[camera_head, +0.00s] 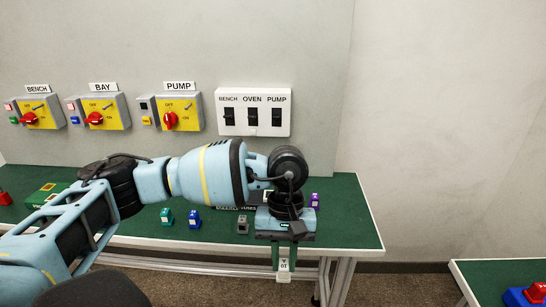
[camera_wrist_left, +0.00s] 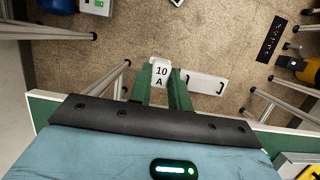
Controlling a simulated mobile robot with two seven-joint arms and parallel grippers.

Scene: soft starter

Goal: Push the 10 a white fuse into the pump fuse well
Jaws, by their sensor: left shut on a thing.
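The white fuse (camera_head: 284,275), marked 10 A, is between the green fingers of my left gripper (camera_head: 284,262). In the wrist view the fuse (camera_wrist_left: 161,73) shows its label between the fingertips. The left gripper is shut on it and points down, in front of the green bench's front edge. The white fuse panel (camera_head: 240,130) on the wall has three dark wells labelled BENCH, OVEN and PUMP. The pump fuse well (camera_head: 277,117) is the rightmost, above and behind the gripper, apart from the fuse. My right gripper is not in view.
The green bench (camera_head: 345,222) holds a teal fuse (camera_head: 166,216), a blue fuse (camera_head: 194,218), a grey fuse (camera_head: 242,224) and a purple fuse (camera_head: 314,201). Yellow switch boxes (camera_head: 180,105) hang left of the panel. Another green table (camera_head: 490,275) stands at lower right.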

